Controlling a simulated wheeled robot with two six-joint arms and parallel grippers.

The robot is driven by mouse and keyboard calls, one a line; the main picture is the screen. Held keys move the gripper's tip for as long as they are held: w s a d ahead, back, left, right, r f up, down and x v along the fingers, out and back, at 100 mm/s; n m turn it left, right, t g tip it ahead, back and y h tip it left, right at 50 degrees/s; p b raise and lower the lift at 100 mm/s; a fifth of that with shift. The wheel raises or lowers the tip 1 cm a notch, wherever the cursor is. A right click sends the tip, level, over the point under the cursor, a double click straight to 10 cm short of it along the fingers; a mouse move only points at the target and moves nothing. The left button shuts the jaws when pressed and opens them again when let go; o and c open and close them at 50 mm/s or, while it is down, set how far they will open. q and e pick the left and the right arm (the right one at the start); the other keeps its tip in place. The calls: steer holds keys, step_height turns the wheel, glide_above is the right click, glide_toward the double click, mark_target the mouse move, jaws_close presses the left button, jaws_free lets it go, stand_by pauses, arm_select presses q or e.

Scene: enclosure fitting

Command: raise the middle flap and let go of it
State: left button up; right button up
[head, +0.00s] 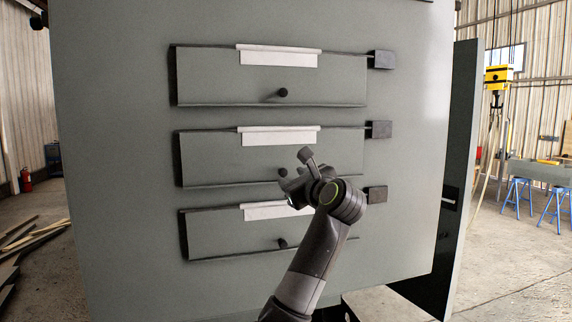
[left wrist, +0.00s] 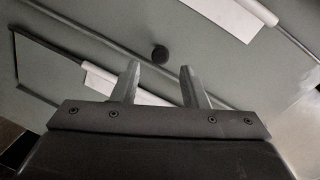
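The middle flap (head: 215,160) is a grey-green panel hanging down along the front of the enclosure, with a white strip (head: 278,136) at its top edge. Its black round knob (head: 283,173) sits low on it, partly beside my gripper in the head view. My left gripper (head: 287,186) is in front of the flap's lower part. In the left wrist view its two fingers (left wrist: 160,78) are apart with nothing between them. The knob (left wrist: 160,54) shows just beyond the fingertips, lined up with the gap. My right gripper is not in view.
A similar upper flap (head: 215,80) and lower flap (head: 220,232) hang down above and below, each with a knob. Small black blocks (head: 379,129) stand at the right ends. An open door-like panel (head: 460,160) stands at the enclosure's right.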

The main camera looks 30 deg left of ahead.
mark_target(284, 173)
arm_select(q)
steer(key=p+x, duration=0.1)
steer(key=x, duration=0.3)
steer(key=shift+w+r+p, duration=0.1)
steer(key=shift+p, duration=0.2)
steer(key=shift+w+a, duration=0.25)
steer(key=shift+a, duration=0.25)
jaws_close()
